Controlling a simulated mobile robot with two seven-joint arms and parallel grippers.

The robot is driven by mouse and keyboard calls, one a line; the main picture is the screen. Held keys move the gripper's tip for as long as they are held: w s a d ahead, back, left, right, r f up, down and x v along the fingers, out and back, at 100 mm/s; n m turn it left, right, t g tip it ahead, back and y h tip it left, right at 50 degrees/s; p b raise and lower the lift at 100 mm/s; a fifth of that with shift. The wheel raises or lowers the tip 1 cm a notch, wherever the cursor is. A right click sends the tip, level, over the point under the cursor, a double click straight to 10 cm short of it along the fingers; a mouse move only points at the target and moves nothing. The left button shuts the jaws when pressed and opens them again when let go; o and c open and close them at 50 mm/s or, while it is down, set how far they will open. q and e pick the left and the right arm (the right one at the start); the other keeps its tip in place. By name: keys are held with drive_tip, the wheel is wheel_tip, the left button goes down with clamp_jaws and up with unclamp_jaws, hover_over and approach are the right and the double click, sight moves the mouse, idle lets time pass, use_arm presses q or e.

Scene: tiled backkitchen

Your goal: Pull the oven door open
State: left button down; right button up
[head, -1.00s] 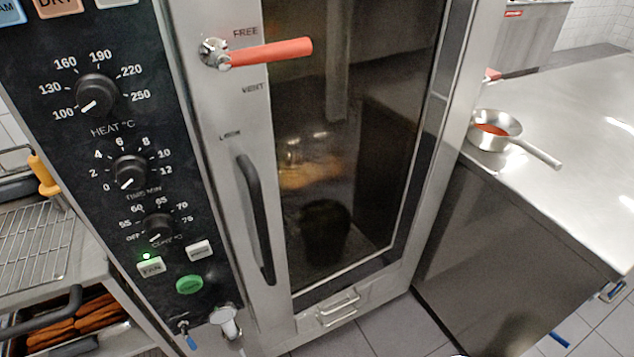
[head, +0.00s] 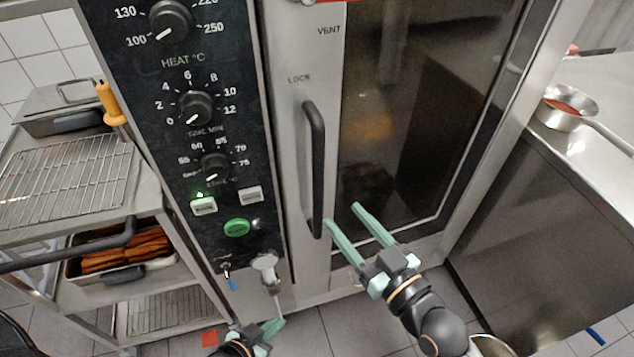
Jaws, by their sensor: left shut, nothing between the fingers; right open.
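The oven door (head: 410,130) has a dark glass pane in a steel frame and looks shut. Its black vertical handle (head: 316,165) is on the door's left side. My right gripper (head: 343,214) is open, with pale green fingers in front of the door's lower part. One finger lies close to the handle's lower end; I cannot tell whether it touches. My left gripper (head: 277,325) is at the bottom edge, low in front of the oven, shut and empty, partly cut off.
The control panel (head: 190,100) with knobs is left of the door. A rack trolley (head: 150,200) with trays stands further left. A steel counter (head: 575,150) with a saucepan (head: 562,108) is at the right. Tiled floor (head: 350,325) shows in front of the oven.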

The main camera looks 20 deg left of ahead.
sight(322, 189)
drive_tip(key=x, duration=1)
drive_tip(key=shift+w, duration=0.1)
drive_tip(key=shift+d, duration=0.1)
drive_tip(key=shift+c, duration=0.4)
clamp_jaws()
idle(0.6)
